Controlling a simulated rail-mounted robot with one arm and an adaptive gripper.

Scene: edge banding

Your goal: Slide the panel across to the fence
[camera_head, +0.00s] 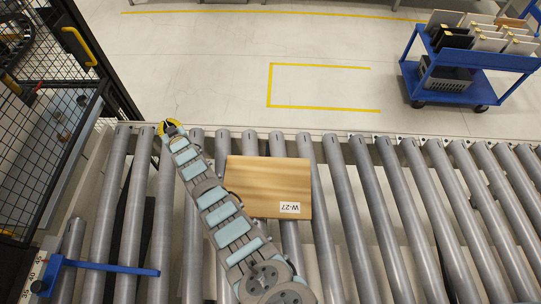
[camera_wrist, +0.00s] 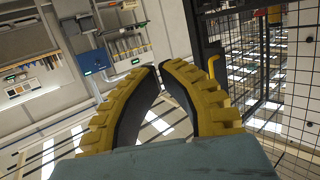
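The panel (camera_head: 262,180) is a light wooden board with a white label reading W-27. It lies flat on the rollers near the middle of the head view. A blue bar (camera_head: 108,267) with a number scale at its left end lies across the rollers at the lower left; it looks like the fence. The panel is well to its right, apart from it. My gripper (camera_head: 172,127) is at the conveyor's far edge, left of the panel and not touching it. In the wrist view, its yellow fingers (camera_wrist: 158,68) have their tips nearly together, with nothing between them.
My arm crosses the rollers (camera_head: 365,220) along the panel's left side. A black mesh guard (camera_head: 60,130) with a yellow handle stands at the left. A blue cart (camera_head: 460,80) with boards stands beyond the conveyor at the right. The rollers right of the panel are clear.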

